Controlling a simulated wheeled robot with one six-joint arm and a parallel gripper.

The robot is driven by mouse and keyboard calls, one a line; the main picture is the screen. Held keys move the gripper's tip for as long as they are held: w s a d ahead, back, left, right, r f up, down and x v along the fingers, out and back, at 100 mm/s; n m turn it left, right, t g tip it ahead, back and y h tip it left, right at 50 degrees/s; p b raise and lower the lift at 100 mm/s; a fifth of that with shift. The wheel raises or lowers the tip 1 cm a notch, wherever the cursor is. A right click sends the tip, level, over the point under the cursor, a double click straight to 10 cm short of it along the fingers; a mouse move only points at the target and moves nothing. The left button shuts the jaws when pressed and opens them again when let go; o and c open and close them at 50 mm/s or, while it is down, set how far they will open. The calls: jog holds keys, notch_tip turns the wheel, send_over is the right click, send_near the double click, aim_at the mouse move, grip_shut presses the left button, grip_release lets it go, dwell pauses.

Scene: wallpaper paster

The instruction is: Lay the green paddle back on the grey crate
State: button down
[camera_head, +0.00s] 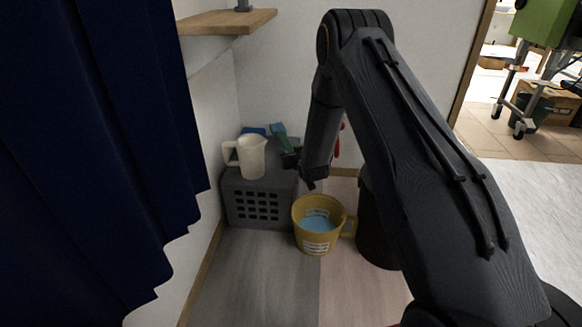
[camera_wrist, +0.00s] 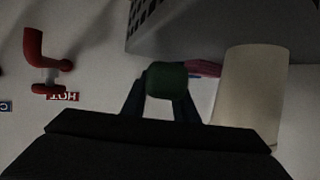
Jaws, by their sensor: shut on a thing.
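The green paddle (camera_head: 279,134) shows in the head view above the back right of the grey crate (camera_head: 230,204). My gripper (camera_head: 290,158) is shut on it at the crate's right side. In the wrist view the paddle's rounded green end (camera_wrist: 166,79) sits between the fingertips of my gripper (camera_wrist: 161,97); the rest of the paddle is hidden there. The grey crate (camera_wrist: 225,32) fills the top of the wrist view, with its slotted side at upper left. I cannot tell whether the paddle touches the crate.
A white jug (camera_head: 250,158) stands on the crate, close to my gripper; it also shows in the wrist view (camera_wrist: 250,95). A blue item (camera_head: 254,131) lies behind it. A yellow bucket (camera_head: 301,232) holds blue liquid. A dark bin (camera_head: 375,225) and a red tap (camera_wrist: 40,62) are nearby.

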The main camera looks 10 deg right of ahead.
jog(key=shift+f+b, duration=1.1)
jog(key=shift+f, duration=1.35)
jog(key=shift+f, duration=0.15)
jog(key=c, duration=1.4)
grip_release()
